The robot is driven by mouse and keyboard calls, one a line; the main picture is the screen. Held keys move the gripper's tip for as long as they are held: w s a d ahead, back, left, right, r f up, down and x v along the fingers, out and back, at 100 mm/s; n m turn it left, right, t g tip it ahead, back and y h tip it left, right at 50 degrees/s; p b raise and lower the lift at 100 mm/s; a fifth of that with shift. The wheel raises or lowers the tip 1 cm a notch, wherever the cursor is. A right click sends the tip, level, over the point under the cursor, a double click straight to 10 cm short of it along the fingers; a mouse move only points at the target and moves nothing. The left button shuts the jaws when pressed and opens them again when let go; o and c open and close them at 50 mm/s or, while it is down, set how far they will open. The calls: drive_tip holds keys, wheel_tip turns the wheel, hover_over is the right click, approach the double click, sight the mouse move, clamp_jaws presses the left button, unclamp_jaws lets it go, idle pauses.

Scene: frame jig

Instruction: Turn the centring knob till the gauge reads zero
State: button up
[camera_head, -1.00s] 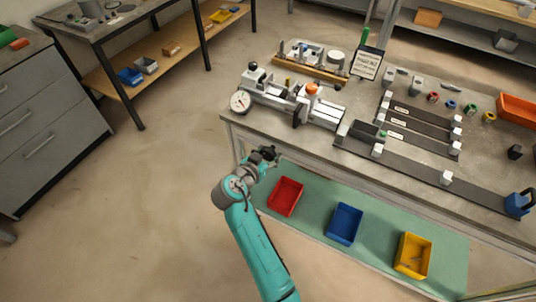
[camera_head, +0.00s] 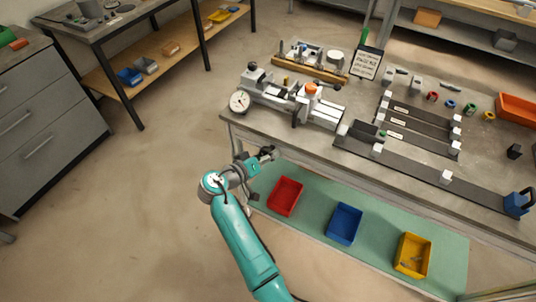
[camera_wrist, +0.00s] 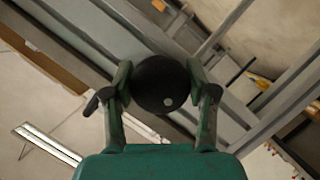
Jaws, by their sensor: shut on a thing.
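A round black knob (camera_wrist: 158,78) with one pale dot near its lower edge fills the space between my fingers in the wrist view. My gripper (camera_wrist: 157,90) is shut on it, one finger on each side. In the head view my gripper (camera_head: 268,154) is at the bench's front side, below the worktop edge, and the knob cannot be made out there. The round white gauge (camera_head: 239,102) stands at the left end of the grey clamping fixture (camera_head: 272,96). Its dark needle shows, but the reading is too small to tell.
The workbench (camera_head: 300,142) carries dark rails (camera_head: 420,133), small coloured rings and an orange bin (camera_head: 517,109). On its lower shelf are red (camera_head: 285,197), blue (camera_head: 345,224) and yellow (camera_head: 413,255) bins. Open floor lies left of my arm.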

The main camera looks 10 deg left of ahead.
drive_tip(key=n+h, duration=0.2)
drive_tip(key=n, duration=0.2)
drive_tip(key=n+t+h, duration=0.1)
drive_tip(key=n, duration=0.1)
drive_tip(key=n+h, duration=0.1)
drive_tip(key=n, duration=0.2)
drive_tip(key=shift+r+t, duration=0.1)
drive_tip(key=shift+t, duration=0.3)
drive_tip(key=shift+n, duration=0.4)
drive_tip(key=o, duration=1.1)
drive_tip(key=shift+o, duration=0.2)
drive_tip(key=v, duration=1.2)
